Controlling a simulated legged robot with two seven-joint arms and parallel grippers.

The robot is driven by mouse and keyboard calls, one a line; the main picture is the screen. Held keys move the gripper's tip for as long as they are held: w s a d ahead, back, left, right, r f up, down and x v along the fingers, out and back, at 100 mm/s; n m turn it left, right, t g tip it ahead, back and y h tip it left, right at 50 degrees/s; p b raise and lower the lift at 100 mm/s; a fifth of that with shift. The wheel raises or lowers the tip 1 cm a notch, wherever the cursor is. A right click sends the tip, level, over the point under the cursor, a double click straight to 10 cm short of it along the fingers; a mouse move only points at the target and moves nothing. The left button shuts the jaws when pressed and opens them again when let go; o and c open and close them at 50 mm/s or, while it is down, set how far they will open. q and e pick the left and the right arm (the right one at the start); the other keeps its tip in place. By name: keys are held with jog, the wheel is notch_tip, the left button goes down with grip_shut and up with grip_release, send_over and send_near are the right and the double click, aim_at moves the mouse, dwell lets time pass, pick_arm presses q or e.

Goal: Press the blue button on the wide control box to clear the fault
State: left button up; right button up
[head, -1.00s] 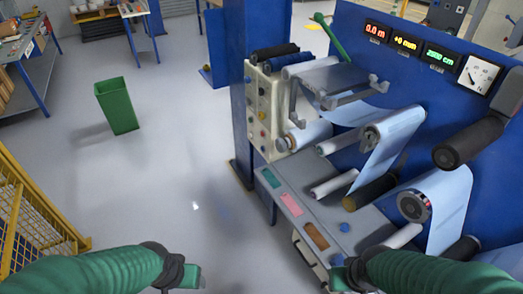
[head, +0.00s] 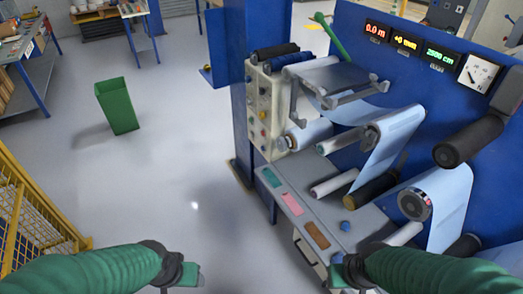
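A beige control box (head: 271,108) is mounted beside the blue column, left of the film rollers. Its front carries several small knobs and buttons, one of them red; I cannot make out a blue button on it. A round blue knob (head: 345,226) sits apart from it on the grey ledge below the rollers. My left gripper (head: 180,276) is at the bottom, left of the machine, over the floor. My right gripper (head: 338,272) is at the bottom, near the front of the ledge. Both are well below the box and touch nothing that I can see. Their fingers are not clear enough to judge.
The blue machine (head: 350,50) with displays and film rollers fills the right side. A grey ledge (head: 290,222) with coloured pads juts out in front. A yellow railing (head: 30,215) stands at left, a green bin (head: 117,105) further back. The floor between is clear.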

pick_arm(q)
jog(key=shift+d, duration=0.1)
grip_shut()
dwell(1.4)
